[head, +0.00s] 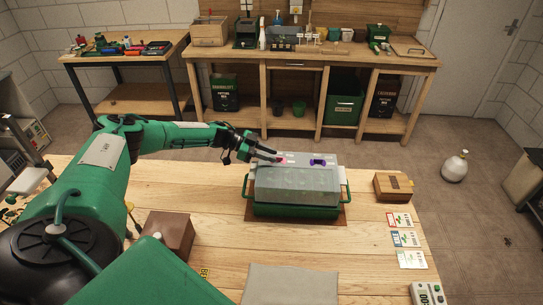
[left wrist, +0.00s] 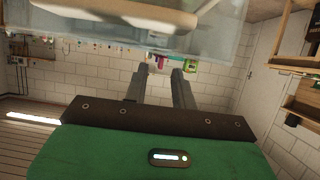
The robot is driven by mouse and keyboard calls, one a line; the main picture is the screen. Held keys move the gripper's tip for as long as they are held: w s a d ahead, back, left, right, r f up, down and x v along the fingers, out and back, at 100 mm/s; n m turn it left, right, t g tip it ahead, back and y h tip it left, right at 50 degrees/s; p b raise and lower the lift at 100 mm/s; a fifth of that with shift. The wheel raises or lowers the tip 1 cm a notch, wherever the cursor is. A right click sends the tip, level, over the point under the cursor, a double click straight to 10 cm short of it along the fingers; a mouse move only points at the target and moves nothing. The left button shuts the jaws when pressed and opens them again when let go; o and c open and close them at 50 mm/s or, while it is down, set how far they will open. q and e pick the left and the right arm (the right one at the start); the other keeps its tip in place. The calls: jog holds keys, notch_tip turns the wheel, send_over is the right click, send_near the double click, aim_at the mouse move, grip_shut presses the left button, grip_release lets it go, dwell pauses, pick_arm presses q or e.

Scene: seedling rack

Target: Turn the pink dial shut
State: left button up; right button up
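A clear-lidded propagator with a green tray (head: 295,211) stands on the wooden table. The pink dial (head: 282,160) is on the left part of its lid top, largely hidden by my left gripper (head: 278,157). A purple dial (head: 318,162) sits to its right. In the left wrist view, the two fingers of my left gripper (left wrist: 160,74) are apart, and a small pink shape, likely the pink dial (left wrist: 160,62), shows between their tips. I cannot tell whether the fingers touch it. My right gripper is in neither view.
A brown box (head: 168,235) stands at the front left of the table and a small wooden box (head: 393,187) at the right. Seed packets (head: 405,239) and a timer (head: 427,293) lie at the right edge. A grey mat (head: 290,284) lies in front.

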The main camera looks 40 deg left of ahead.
pick_arm(q)
jog(key=b+v, duration=0.3)
jog(key=v, duration=0.9)
jog(key=shift+s+a+r, duration=0.15)
jog(key=shift+a, duration=0.1)
